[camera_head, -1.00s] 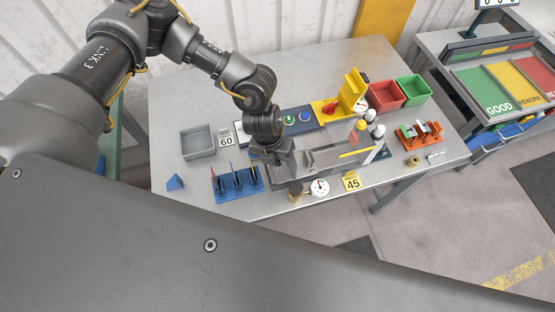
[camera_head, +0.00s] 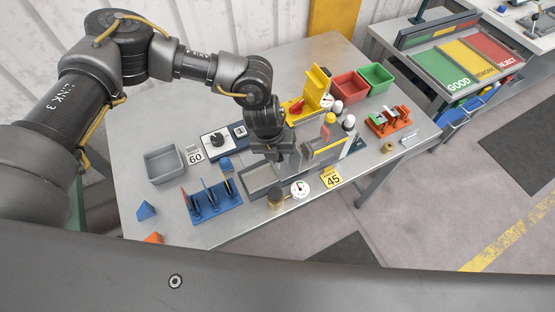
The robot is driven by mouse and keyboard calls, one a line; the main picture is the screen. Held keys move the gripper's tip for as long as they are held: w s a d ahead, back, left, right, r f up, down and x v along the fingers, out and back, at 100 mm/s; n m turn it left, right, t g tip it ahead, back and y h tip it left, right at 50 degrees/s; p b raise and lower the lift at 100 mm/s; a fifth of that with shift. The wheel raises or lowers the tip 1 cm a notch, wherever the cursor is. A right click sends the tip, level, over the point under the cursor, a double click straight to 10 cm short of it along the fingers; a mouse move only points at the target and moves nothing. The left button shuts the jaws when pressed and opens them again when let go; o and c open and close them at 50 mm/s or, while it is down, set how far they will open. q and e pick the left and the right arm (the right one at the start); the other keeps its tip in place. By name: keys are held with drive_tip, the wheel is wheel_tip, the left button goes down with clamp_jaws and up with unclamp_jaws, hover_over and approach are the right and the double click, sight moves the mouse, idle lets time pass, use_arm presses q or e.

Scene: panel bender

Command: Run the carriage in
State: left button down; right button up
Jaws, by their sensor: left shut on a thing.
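The panel bender, a grey machine with a long bed (camera_head: 262,180), lies across the middle of the table. My left gripper (camera_head: 284,156) is over this bed, pointing down, and is shut on a part I take to be the carriage. The held part is mostly hidden by the gripper and wrist. Left of the gripper the bed channel is bare. To its right stand grey upright plates (camera_head: 326,148) with a yellow strip. My right gripper is not in view.
In front of the bed are a brass knob (camera_head: 276,198), a dial gauge (camera_head: 299,189) and a yellow "45" card (camera_head: 331,177). A blue rack (camera_head: 213,204) stands to the left. Behind are a control panel (camera_head: 217,142), a yellow bracket (camera_head: 316,88), red (camera_head: 350,86) and green (camera_head: 377,77) bins.

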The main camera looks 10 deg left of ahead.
use_arm(q)
drive_tip(key=shift+a+r, duration=0.1)
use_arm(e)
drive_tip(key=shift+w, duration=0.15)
use_arm(q)
drive_tip(key=c, duration=1.4)
unclamp_jaws()
drive_tip(key=shift+c, duration=0.2)
drive_tip(key=shift+o, duration=0.2)
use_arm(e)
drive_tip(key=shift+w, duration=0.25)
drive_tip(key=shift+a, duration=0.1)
